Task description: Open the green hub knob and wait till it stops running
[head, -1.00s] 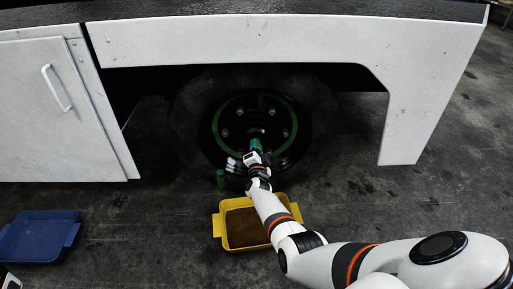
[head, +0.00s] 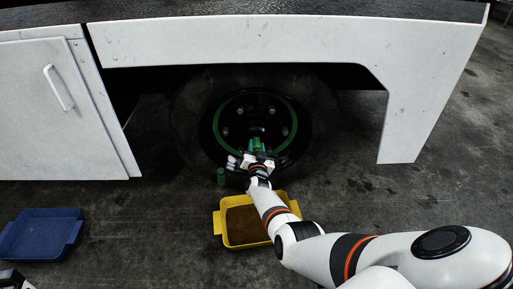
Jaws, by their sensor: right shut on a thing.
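The green hub knob (head: 256,145) is at the lower middle of the black wheel hub, which has a green ring (head: 219,122) and several bolts. My right gripper (head: 258,156) reaches up to the hub from below and is shut on the green knob; its fingers partly hide the knob. No flow of liquid can be made out. At the bottom left corner a small piece of my left arm shows, but its gripper cannot be made out.
A yellow tray (head: 217,226) with brown contents stands on the floor under the wheel, below my right forearm. A small green cylinder (head: 221,176) is at the tyre's lower left. A blue tray (head: 75,233) lies at left. The white body panel (head: 290,40) overhangs the wheel.

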